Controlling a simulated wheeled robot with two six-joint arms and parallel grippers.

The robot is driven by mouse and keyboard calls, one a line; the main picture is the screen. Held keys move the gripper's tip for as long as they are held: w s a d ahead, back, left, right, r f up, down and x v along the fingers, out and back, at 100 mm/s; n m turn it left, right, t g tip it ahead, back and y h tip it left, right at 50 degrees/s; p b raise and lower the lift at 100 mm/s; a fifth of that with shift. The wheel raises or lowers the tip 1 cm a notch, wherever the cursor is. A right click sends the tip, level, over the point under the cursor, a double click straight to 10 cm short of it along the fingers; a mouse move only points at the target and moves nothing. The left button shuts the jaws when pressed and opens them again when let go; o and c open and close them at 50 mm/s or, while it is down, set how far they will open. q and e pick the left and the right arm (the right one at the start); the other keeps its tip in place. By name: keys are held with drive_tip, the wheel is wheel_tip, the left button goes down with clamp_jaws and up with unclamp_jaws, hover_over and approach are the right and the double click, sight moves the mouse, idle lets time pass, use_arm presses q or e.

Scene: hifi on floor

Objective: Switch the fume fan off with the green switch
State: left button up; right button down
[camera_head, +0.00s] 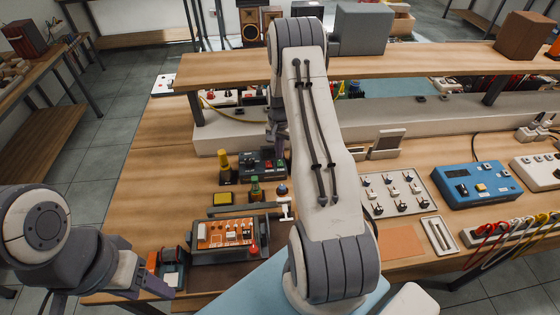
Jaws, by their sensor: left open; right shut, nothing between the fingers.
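A small dark switch box (255,168) stands on the bench left of centre, with small coloured controls on its top that are too small to tell apart. A green-topped piece (256,188) stands just in front of it; I cannot tell whether it is the green switch. My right gripper (279,147) is shut and empty, pointing down at the box's back right, partly hidden by my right arm. I cannot tell whether it touches the box. My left gripper (150,279) is open at the bench's front left corner. I cannot pick out the fume fan.
A yellow-topped piece (223,164), a yellow block (223,199) and an orange circuit board (226,233) stand near the box. A raised shelf (222,70) spans the bench behind. A blue instrument (478,185) and a switch panel (397,191) are at right.

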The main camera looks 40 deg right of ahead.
sight(278, 161)
wheel_tip(278, 161, up, 5)
drive_tip(key=p, duration=0.3)
drive_tip(key=shift+r, duration=0.1)
idle(0.5)
drive_tip(key=w+a+r+n+b, duration=0.2)
drive_tip(key=a+r+n, duration=0.3)
drive_tip(key=a, duration=0.8)
drive_tip(key=s+a+r+n+b, duration=0.1)
drive_tip(key=s+a+r+n, duration=0.25)
drive_tip(key=a, duration=0.45)
drive_tip(key=s+a+r+n+b, duration=0.1)
drive_tip(key=s+a+r+n, duration=0.1)
drive_tip(key=s+a+r, duration=0.45)
drive_tip(key=s+a+n+b, duration=0.1)
drive_tip(key=s+a+n, duration=0.3)
drive_tip(key=s, duration=0.6)
drive_tip(key=s+a+r+n+y+b, duration=0.1)
drive_tip(key=s+a+n, duration=0.4)
drive_tip(key=s, duration=0.4)
drive_tip(key=shift+s+a, duration=0.4)
drive_tip(key=shift+a, duration=0.35)
